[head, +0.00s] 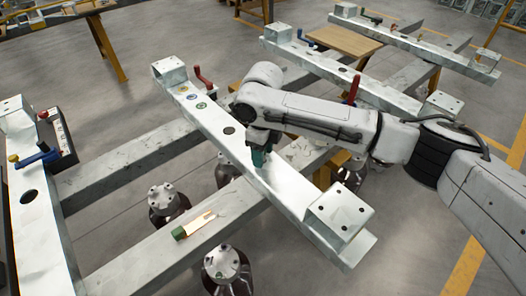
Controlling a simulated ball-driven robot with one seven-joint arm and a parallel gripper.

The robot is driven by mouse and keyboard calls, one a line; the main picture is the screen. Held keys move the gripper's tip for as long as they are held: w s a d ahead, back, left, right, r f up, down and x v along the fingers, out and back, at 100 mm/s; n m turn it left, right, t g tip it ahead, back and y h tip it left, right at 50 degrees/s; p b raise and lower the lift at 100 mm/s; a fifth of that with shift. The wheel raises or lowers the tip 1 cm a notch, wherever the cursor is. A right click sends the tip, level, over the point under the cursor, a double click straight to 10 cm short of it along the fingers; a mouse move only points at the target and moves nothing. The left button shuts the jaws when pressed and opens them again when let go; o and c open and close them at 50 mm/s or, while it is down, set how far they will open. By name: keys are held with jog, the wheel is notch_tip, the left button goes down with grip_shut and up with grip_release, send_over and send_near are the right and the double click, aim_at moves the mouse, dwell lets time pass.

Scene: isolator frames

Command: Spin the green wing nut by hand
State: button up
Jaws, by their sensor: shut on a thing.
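My gripper (262,146) reaches down from the right over the near metal beam and is shut on a small green thing (259,157) at the beam's upper face. The green thing appears to be the green wing nut, but my gripper covers much of it and its shape is hard to tell. Whether it sits on a stud cannot be seen.
The metal beam (214,116) has holes, coloured discs and a raised end block (340,209). A green-handled tool (194,225) lies on a crossbeam. Red-handled cranks (203,79) stand behind. A blue-handled crank (38,158) is at left. Dark-bodied cylinders (166,204) stand below.

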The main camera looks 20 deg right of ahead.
jog(key=o, duration=1.1)
jog(key=shift+c, duration=0.2)
notch_tip(320, 180, up, 11)
jog(key=shift+f+p, duration=0.15)
jog(key=shift+p, duration=0.15)
